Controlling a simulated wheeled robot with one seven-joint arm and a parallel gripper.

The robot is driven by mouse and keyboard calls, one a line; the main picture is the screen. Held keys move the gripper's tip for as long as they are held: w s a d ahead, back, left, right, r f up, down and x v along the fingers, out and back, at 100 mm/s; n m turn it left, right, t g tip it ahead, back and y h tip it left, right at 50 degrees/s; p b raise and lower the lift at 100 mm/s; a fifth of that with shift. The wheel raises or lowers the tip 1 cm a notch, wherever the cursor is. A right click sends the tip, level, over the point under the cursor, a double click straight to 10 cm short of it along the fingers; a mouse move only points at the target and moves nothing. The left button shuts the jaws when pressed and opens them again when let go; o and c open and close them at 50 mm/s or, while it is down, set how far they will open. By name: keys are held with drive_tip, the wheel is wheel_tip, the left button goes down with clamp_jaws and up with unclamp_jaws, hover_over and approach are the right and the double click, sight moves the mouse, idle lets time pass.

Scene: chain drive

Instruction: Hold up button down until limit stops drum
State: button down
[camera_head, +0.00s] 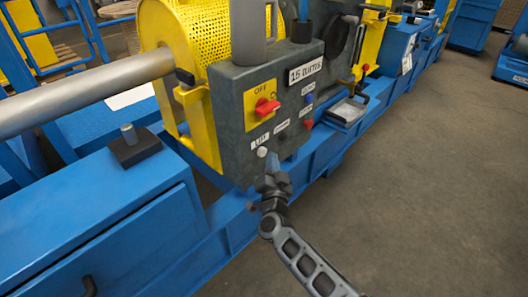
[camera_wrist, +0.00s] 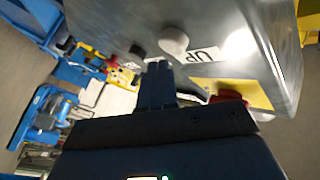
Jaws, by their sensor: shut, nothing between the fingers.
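The up button (camera_head: 262,152) is a white round knob low on the front of the grey control box (camera_head: 232,128), beside a small white label. In the wrist view the same white button (camera_wrist: 174,41) stands out beside the "UP" label (camera_wrist: 208,54). My gripper (camera_head: 271,166) is shut and empty, just below and right of the button in the head view. In the wrist view its fingertips (camera_wrist: 158,68) lie near the button, below it in the picture; I see no clear contact. A yellow perforated cylinder (camera_head: 205,40) stands behind the box; whether it is the drum is unclear.
A red rotary switch (camera_head: 267,107) on a yellow "OFF" plate sits above the up button. A dark button (camera_head: 282,135), a blue button (camera_head: 309,99) and a red button (camera_head: 308,124) are nearby. A blue machine bed (camera_head: 228,228) runs below; floor at right is clear.

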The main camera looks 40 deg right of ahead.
drive_tip(key=shift+s, duration=0.1)
drive_tip(key=s+p, duration=0.1)
drive_tip(key=s, duration=0.4)
drive_tip(key=shift+d+p, duration=0.1)
drive_tip(key=shift+p, duration=0.3)
idle(0.6)
